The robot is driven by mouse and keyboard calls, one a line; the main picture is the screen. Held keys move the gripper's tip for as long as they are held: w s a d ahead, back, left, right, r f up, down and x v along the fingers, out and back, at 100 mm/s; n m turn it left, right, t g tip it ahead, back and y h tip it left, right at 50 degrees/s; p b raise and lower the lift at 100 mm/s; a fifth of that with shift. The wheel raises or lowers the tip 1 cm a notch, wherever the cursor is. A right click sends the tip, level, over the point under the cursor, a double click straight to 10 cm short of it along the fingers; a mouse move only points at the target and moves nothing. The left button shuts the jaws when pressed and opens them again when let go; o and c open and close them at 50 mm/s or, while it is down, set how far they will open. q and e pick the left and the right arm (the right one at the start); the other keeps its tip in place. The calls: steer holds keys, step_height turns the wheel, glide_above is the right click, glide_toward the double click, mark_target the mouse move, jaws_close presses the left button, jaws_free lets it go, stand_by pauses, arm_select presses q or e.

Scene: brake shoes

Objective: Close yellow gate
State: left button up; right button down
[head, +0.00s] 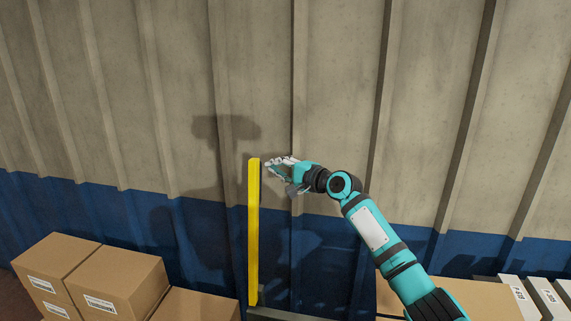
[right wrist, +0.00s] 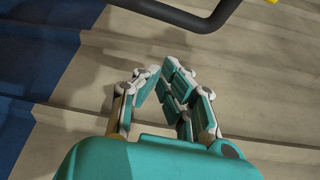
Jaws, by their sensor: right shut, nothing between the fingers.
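The yellow gate (head: 253,235) shows in the head view as a narrow upright yellow bar in front of the wall. My right gripper (head: 269,167) is shut and empty, with its fingertips close to the right of the bar's top end. I cannot tell whether they touch it. In the right wrist view the shut fingers (right wrist: 160,74) point toward the wall, and a dark bent bar (right wrist: 185,16) runs across the top, beyond the fingertips. A small yellow bit shows at the top right edge there. My left gripper is not in view.
A ribbed beige and blue wall (head: 340,100) stands behind the gate. Cardboard boxes (head: 120,280) are stacked at the lower left, and another box (head: 470,297) is at the lower right. White labelled items (head: 541,293) stand at the right edge.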

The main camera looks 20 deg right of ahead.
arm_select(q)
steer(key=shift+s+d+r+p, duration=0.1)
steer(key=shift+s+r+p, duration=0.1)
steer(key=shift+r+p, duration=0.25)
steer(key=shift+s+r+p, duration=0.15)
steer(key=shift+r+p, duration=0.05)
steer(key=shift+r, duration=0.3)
arm_select(e)
steer(key=shift+s+a+r, duration=0.15)
steer(key=shift+s+a, duration=0.35)
steer(key=shift+s, duration=0.05)
steer(key=shift+s+a+r, duration=0.15)
steer(key=shift+s+a, duration=0.3)
steer(key=shift+s, duration=0.05)
